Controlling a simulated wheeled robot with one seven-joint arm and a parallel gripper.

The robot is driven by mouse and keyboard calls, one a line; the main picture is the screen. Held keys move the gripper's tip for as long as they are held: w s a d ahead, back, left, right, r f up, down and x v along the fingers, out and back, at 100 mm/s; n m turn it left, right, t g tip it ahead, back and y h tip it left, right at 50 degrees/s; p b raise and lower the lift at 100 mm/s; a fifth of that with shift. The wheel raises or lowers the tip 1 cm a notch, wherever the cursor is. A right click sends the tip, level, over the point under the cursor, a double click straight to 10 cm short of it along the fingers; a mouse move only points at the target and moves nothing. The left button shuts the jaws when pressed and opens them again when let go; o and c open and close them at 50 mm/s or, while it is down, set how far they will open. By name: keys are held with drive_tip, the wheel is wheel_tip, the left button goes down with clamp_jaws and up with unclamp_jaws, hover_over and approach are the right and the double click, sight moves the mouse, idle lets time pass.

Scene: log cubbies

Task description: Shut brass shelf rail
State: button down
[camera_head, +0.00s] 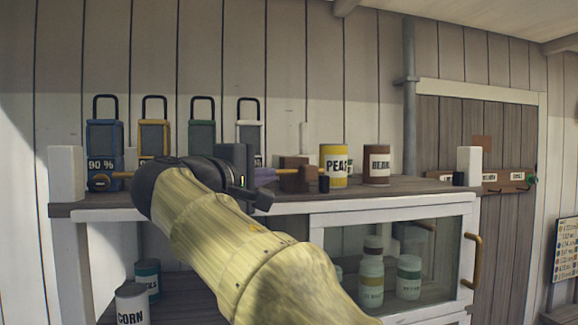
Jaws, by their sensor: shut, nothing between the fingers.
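A dark cap (324,184) shows in front of the yellow can, perhaps the rail's end; I cannot tell. My gripper (268,177) is at the middle of the shelf top, pointing right. Its narrow fingers are shut and empty, close to a brown wooden block (295,175). Whether they touch it is unclear.
White posts stand at the shelf's left (66,174) and right (469,165) ends. Lanterns (104,140) line the back. A yellow can (333,165) and a brown can (376,164) stand right of my gripper. Below is a glass-fronted door (345,232) with a brass handle (472,262).

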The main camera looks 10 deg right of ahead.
sight(300, 174)
drive_tip(key=d, duration=0.1)
drive_tip(key=d+p, duration=0.1)
drive_tip(key=d, duration=0.2)
drive_tip(key=shift+w+d+r+p, duration=0.15)
drive_tip(key=shift+w+d+p, duration=0.15)
drive_tip(key=shift+w, duration=0.1)
drive_tip(key=shift+d, duration=0.15)
drive_tip(key=shift+w+f, duration=0.1)
drive_tip(key=shift+f, duration=0.1)
